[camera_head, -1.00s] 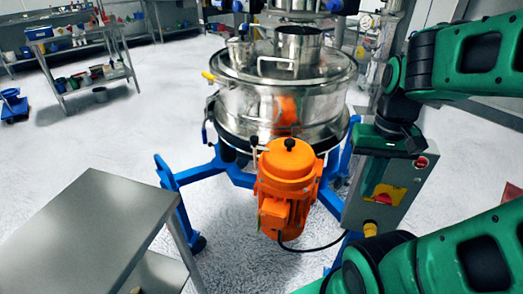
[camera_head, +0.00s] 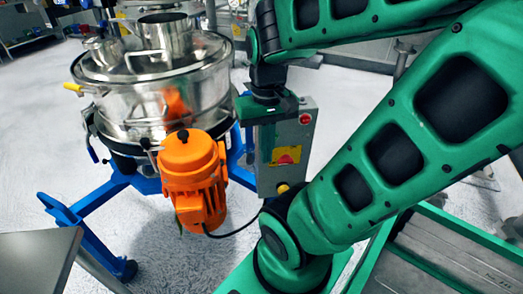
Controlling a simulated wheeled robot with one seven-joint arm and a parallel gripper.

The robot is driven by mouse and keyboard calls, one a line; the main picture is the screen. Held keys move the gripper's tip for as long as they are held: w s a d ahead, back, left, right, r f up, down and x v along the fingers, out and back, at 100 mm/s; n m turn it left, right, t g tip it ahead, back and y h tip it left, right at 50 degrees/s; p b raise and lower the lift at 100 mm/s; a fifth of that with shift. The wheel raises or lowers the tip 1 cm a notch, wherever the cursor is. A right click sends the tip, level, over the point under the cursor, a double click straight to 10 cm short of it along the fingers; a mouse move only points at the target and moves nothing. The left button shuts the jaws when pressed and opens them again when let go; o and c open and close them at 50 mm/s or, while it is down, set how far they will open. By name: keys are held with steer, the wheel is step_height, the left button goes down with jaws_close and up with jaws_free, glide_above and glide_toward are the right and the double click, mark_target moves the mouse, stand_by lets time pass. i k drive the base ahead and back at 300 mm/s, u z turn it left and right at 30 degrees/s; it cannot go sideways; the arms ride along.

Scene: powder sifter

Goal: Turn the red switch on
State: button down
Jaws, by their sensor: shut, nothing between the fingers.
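The red switch (camera_head: 287,158) sits on a yellow plate (camera_head: 277,156) on the front of a grey control box (camera_head: 271,184). Its exact turn is hard to read at this size. My gripper (camera_head: 264,142) hangs from the green arm at the upper left of the switch, with its fingers pointing down. It overlaps the left part of the box in the picture. The fingers are shut and empty. They look apart from the switch, but the depth gap to the box is unclear.
A red button (camera_head: 305,119) is at the box's upper right, and a yellow fitting (camera_head: 283,188) at its bottom. The steel sifter (camera_head: 150,95) with its orange motor (camera_head: 192,180) stands left on a blue frame (camera_head: 95,200). A grey table (camera_head: 35,262) is at lower left.

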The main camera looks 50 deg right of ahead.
mark_target(285, 159)
steer(key=z, duration=1.3)
steer(key=k, duration=1.4)
steer(key=u, duration=0.65)
